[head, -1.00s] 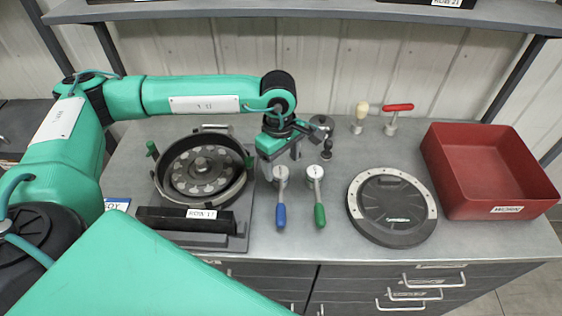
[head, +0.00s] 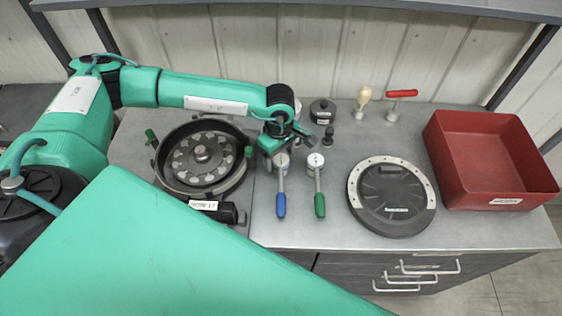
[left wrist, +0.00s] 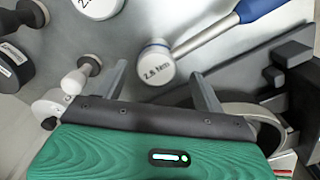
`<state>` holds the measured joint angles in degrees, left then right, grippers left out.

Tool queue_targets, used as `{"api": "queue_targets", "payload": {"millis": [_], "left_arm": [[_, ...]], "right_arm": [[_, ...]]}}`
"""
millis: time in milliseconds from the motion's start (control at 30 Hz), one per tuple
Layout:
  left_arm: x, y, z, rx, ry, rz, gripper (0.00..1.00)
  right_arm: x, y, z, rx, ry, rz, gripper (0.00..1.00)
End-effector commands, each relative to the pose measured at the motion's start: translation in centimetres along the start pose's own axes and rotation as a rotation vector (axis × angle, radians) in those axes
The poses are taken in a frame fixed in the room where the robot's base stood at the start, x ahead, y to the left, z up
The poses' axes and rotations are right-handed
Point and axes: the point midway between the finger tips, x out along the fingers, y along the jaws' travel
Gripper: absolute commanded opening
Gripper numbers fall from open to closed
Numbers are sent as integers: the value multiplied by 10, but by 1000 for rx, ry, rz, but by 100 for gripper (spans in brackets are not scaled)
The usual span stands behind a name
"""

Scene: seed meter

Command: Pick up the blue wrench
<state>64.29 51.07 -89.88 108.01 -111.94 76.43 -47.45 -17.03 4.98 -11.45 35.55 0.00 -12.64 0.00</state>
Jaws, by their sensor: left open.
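The blue wrench lies on the grey bench top, its blue handle (head: 281,206) toward the front edge and its round white-faced head toward the back. In the left wrist view its head (left wrist: 155,66), marked with a torque value, lies in front of the fingers, with the shaft running up right to the blue handle. My left gripper (head: 270,156) is open, just behind and slightly left of the head, partly covering it. Its two fingers (left wrist: 158,78) stand apart on either side of the head in the picture; contact cannot be told. My right gripper is not in view.
A green-handled wrench (head: 319,204) lies close on the right. A round seed meter housing (head: 165,180) is at left, a black disc cover (head: 405,222) and red bin (head: 480,195) at right. Small knobbed parts and a red-handled tool (head: 402,93) stand behind.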

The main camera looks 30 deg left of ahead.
Motion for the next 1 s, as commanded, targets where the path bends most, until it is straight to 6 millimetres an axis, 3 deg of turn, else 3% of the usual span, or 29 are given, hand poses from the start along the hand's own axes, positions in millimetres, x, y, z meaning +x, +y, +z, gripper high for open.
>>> {"api": "queue_targets", "payload": {"millis": [200, 400, 633, 900, 1000], "left_arm": [[21, 5, 2, 0, 0, -3, 70], [43, 4, 1, 0, 0, -2, 70], [45, 5, 1, 0, 0, 0, 70], [45, 5, 1, 0, 0, 0, 17], [44, 6, 1, 0, -1, 2, 4]], "right_arm": [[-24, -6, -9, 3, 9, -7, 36], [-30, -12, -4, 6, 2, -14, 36], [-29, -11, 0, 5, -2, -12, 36], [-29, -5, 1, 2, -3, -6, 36], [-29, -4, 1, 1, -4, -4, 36]]}}
